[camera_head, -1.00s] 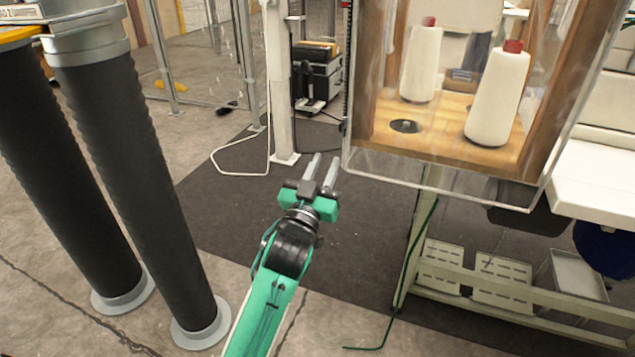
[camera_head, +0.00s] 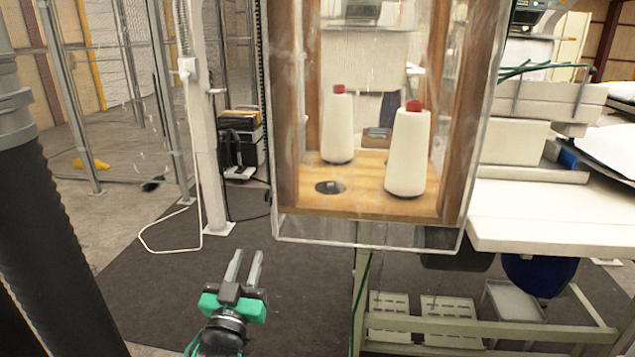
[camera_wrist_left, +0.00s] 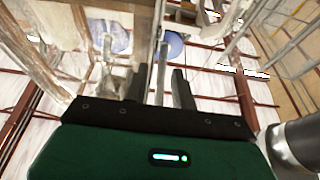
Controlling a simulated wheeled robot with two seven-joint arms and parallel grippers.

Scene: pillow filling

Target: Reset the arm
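My left gripper (camera_head: 246,253) reaches up from the bottom of the head view. It has a green and black body and two straight grey fingers. The fingers stand apart with a narrow gap between them, and nothing shows in the gap. The gripper is in front of the dark floor mat, below and left of the clear case. In the left wrist view, the two dark fingers (camera_wrist_left: 158,85) also stand apart and empty. My right gripper is not in view.
A clear case (camera_head: 368,231) with two white thread cones (camera_head: 408,155) stands right of the gripper. A white table (camera_head: 545,215) is at the right. A black ribbed column (camera_head: 50,230) fills the left edge. Open dark mat (camera_head: 150,290) lies left of the gripper.

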